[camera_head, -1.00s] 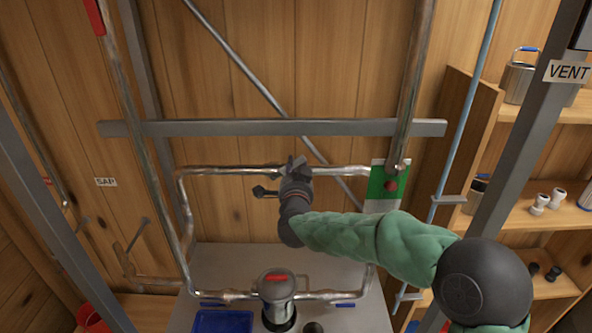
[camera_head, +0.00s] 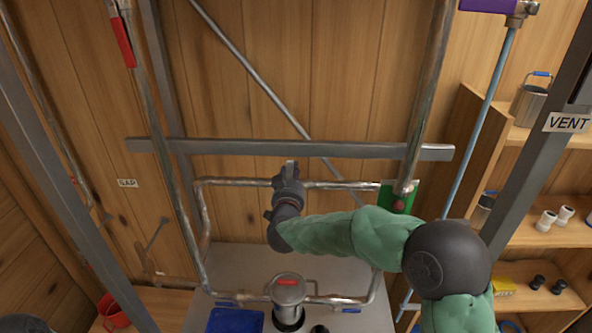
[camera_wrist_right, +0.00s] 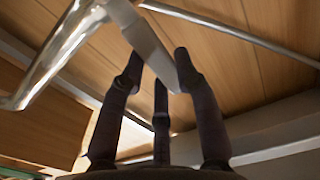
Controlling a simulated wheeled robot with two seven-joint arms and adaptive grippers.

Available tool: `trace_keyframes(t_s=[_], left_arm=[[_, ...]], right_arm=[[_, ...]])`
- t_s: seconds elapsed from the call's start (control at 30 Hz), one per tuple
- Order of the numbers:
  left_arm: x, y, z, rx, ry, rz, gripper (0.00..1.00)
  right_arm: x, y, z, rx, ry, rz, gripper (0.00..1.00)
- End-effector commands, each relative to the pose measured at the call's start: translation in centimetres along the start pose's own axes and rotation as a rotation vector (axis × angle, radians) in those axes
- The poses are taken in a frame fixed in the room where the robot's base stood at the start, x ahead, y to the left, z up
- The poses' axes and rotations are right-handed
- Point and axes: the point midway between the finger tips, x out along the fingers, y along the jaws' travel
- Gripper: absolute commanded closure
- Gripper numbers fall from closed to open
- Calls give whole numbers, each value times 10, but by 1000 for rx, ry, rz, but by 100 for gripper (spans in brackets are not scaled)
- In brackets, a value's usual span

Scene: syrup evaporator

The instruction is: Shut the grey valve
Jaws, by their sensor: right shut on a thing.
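The grey valve's flat lever (camera_wrist_right: 148,42) shows in the right wrist view, set at a clear angle to the shiny pipe (camera_wrist_right: 55,58) and reaching between my fingers. My right gripper (camera_wrist_right: 160,75) is shut on this lever, with dark fingers on both sides of it. In the head view my right gripper (camera_head: 288,176) is at the upper horizontal pipe (camera_head: 335,185). A bit of the grey lever (camera_head: 290,164) sticks up past the fingers; the valve body is hidden behind the gripper. My left gripper is not in view.
A grey crossbar (camera_head: 370,150) runs just above the pipe. A red handle (camera_head: 123,42) is on the left pipe, a purple handle (camera_head: 488,5) at upper right. Shelves (camera_head: 550,240) with a pail (camera_head: 528,105) are at right.

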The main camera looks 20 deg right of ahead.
Motion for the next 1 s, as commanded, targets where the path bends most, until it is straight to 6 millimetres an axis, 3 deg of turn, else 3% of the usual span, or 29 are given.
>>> trace_keyframes(t_s=[0.77,0.8,0.83,0.87,1.0], left_arm=[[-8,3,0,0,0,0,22],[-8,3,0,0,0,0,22],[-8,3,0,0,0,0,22],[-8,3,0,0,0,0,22],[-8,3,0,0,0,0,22]], right_arm=[[-1,-8,3,-100,-4,-2,100],[-1,-8,3,-100,-4,-2,57],[-1,-8,3,-100,-4,-2,49],[-1,-8,2,-100,-3,-2,43],[0,-8,2,-98,-2,-1,43]])
